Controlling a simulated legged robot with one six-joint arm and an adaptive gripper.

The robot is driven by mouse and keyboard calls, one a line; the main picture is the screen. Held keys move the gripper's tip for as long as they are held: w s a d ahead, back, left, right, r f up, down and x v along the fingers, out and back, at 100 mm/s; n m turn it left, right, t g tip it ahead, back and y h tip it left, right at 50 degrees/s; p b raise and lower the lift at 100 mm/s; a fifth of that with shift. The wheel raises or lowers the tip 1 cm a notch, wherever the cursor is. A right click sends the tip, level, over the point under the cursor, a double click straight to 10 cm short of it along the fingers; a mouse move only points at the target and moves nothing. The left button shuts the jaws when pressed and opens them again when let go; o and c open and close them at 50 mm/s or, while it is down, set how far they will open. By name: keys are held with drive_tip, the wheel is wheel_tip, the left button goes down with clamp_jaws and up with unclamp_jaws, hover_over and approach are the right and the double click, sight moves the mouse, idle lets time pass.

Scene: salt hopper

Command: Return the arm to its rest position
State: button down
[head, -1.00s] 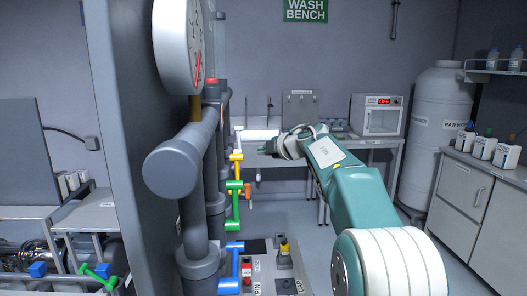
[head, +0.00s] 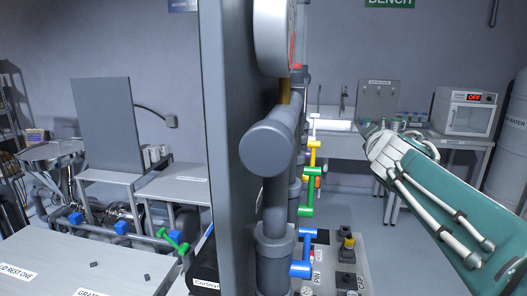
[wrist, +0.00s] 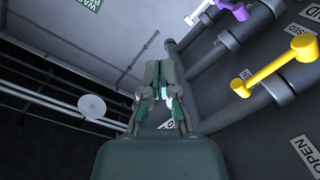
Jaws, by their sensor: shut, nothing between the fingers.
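My arm (head: 455,205), teal with white cables, reaches in from the right of the head view. Its wrist end is in front of the wash bench area, and the fingers are hard to make out there. In the wrist view my gripper (wrist: 157,68) points away from the camera, with its dark fingers shut and nothing between them. It is apart from the pipes and handles on the right of that view.
Grey pipes (head: 267,148) with a gauge stand beside a tall panel, left of my arm. Yellow (head: 314,146), green (head: 307,211) and blue (head: 301,269) valve handles stick out there. The wrist view shows a yellow handle (wrist: 278,68) and a purple one (wrist: 231,8). A bench with an oven (head: 463,112) stands behind.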

drive_tip(key=s+a+f+m+g+y, duration=0.1)
drive_tip(key=s+a+f+m+g, duration=0.1)
drive_tip(key=s+f, duration=0.6)
drive_tip(key=s+a+f+m+g+y, duration=0.1)
drive_tip(key=s+a+f+m+g, duration=0.1)
drive_tip(key=s+f+g, duration=0.3)
drive_tip(key=s+a+f+m+g+y, duration=0.1)
drive_tip(key=s+a+f+m+g, duration=0.1)
drive_tip(key=s+f, duration=1)
drive_tip(key=s+a+g, duration=0.1)
drive_tip(key=s+g, duration=0.1)
drive_tip(key=s, duration=0.2)
drive_tip(key=shift+s+a+f+m, duration=0.25)
drive_tip(key=shift+a+m, duration=0.05)
drive_tip(key=shift+a, duration=0.05)
